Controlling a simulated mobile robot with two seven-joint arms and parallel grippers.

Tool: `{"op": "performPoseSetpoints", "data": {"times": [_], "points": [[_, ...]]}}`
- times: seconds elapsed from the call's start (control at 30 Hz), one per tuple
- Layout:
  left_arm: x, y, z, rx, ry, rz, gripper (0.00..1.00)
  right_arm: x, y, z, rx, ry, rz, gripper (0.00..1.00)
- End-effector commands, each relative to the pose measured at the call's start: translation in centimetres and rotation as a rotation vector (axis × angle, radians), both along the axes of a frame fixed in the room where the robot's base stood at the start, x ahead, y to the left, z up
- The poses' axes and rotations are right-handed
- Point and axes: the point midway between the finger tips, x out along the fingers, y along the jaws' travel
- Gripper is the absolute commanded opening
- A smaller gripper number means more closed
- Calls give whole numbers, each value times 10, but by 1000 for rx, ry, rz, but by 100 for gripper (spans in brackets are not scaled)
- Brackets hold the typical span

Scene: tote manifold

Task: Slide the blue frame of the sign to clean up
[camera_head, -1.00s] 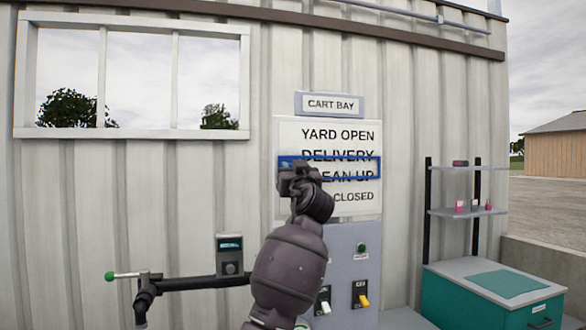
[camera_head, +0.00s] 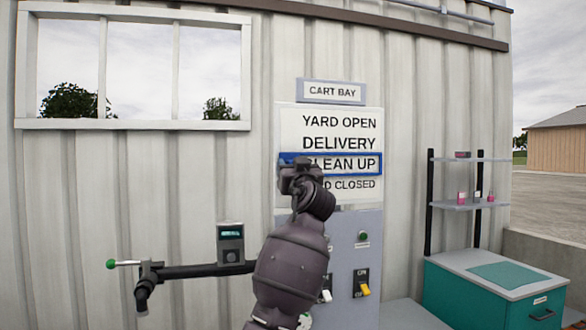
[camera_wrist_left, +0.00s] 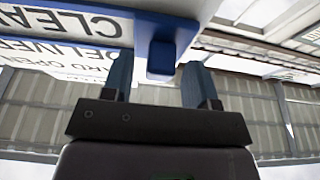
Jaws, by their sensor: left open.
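The white sign (camera_head: 345,112) on the wall lists YARD OPEN, DELIVERY, CLEAN UP and a CLOSED line. The blue frame (camera_head: 379,164) surrounds the CLEAN UP line; its left end is partly hidden by my gripper. My left gripper (camera_head: 289,166) is at that left end, over the start of the CLEAN UP and CLOSED lines. In the left wrist view, the open fingers (camera_wrist_left: 157,66) stand either side of a blue tab (camera_wrist_left: 161,60) on the frame, with gaps showing beside it. My right gripper is not in view.
A grey panel with switches (camera_head: 361,284) is below the sign. A black bar with a green-tipped lever (camera_head: 124,264) and a small display box (camera_head: 230,238) are at left. A shelf (camera_head: 468,205) and teal chest (camera_head: 490,290) stand right.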

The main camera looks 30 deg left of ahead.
Motion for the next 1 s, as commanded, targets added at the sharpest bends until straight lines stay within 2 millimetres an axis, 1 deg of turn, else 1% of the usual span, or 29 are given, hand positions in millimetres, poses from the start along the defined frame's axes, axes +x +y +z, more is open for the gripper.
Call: {"op": "performPoseSetpoints", "data": {"times": [0.17, 0.27, 0.5, 0.63, 0.8, 1.0], "points": [[-7, -10, -7, -1, 1, -2, 53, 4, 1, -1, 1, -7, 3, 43], [-16, -21, -14, -1, 1, -3, 53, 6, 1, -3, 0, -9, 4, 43], [-43, -52, -31, -2, 1, -2, 53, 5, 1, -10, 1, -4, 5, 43], [-54, -65, -37, -1, 1, -3, 53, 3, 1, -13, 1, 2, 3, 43], [-62, -74, -41, -1, 1, -1, 53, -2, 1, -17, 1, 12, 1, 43], [-65, -76, -41, -1, 1, 0, 53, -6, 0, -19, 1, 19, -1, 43]]}}
